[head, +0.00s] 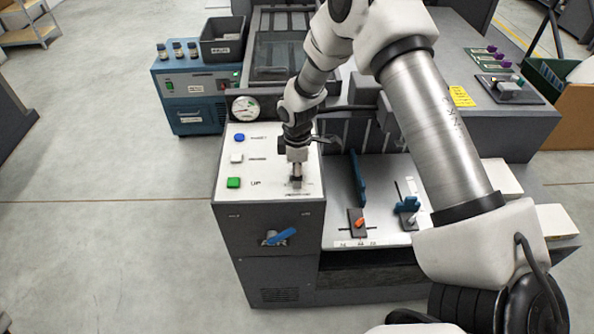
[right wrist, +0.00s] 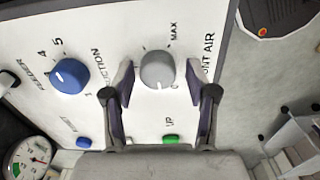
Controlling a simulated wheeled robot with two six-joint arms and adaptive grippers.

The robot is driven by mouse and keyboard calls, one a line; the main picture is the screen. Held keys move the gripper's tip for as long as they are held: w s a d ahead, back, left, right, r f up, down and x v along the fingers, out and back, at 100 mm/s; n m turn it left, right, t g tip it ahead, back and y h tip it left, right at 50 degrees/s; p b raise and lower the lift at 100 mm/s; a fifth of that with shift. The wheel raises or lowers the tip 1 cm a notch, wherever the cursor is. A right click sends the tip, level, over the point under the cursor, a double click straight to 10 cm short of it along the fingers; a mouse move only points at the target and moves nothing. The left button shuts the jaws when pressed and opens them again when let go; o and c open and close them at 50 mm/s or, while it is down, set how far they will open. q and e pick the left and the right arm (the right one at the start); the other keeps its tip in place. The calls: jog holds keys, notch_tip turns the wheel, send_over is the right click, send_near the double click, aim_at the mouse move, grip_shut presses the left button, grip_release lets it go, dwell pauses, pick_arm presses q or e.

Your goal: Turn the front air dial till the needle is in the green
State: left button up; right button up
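The front air dial (right wrist: 158,70) is a round grey knob on the white panel (head: 262,160), with "MAX" and "NT AIR" lettering beside it in the right wrist view. My right gripper (right wrist: 162,80) is open, with one finger on each side of the dial and a small gap showing at both sides. In the head view my right gripper (head: 297,176) points down at the panel and mostly hides the dial. The round gauge (head: 245,108) stands at the panel's back edge; it also shows in the right wrist view (right wrist: 28,158), with a green band. Its exact needle reading is unclear. My left gripper is out of view.
A blue feeder suction knob (right wrist: 71,76) sits beside the dial. Blue (head: 239,137), white (head: 236,158) and green (head: 233,183) buttons line the panel's left side. A blue lever (head: 281,236) is on the cabinet front. A blue unit (head: 190,95) stands behind left.

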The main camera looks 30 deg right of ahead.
jog(key=c, duration=0.5)
jog(key=shift+f, duration=0.1)
jog(key=shift+c, duration=1.2)
